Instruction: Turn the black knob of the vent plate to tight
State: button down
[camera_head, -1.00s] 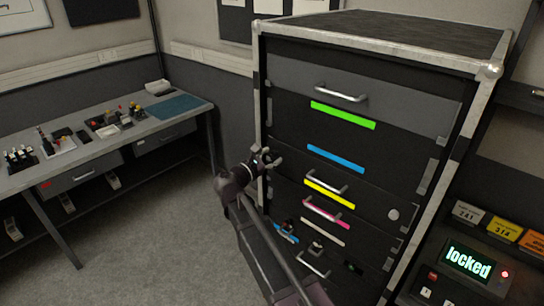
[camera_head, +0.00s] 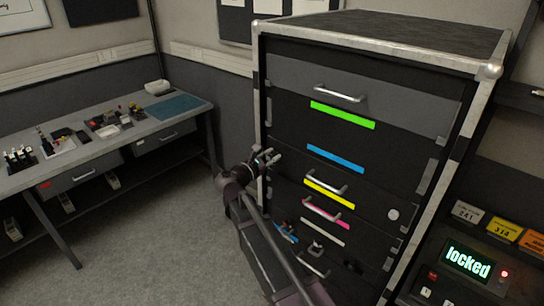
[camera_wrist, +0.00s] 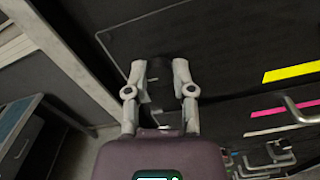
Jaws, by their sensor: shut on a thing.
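My gripper (camera_wrist: 159,78) is at the left edge of the black rack front. Its two pale fingers stand on either side of the black knob (camera_wrist: 159,69) and are shut on it. In the camera_head view my gripper (camera_head: 269,158) is beside the rack's left upright, about level with the blue strip. There the knob is hidden or too small to make out. The vent plate is dark against the dark front, and I cannot clearly tell its outline. The knob's mark and its setting cannot be read.
The rack (camera_head: 385,88) has metal handles and coloured strips, including a yellow strip (camera_wrist: 291,72), to the right of my gripper. A panel with a lit "locked" display (camera_head: 468,262) is at lower right. A workbench (camera_head: 85,152) stands at left, with open floor before it.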

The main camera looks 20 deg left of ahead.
jog(key=m, duration=1.3)
jog(key=shift+m, duration=2.5)
jog(key=shift+c, duration=2.3)
grip_release()
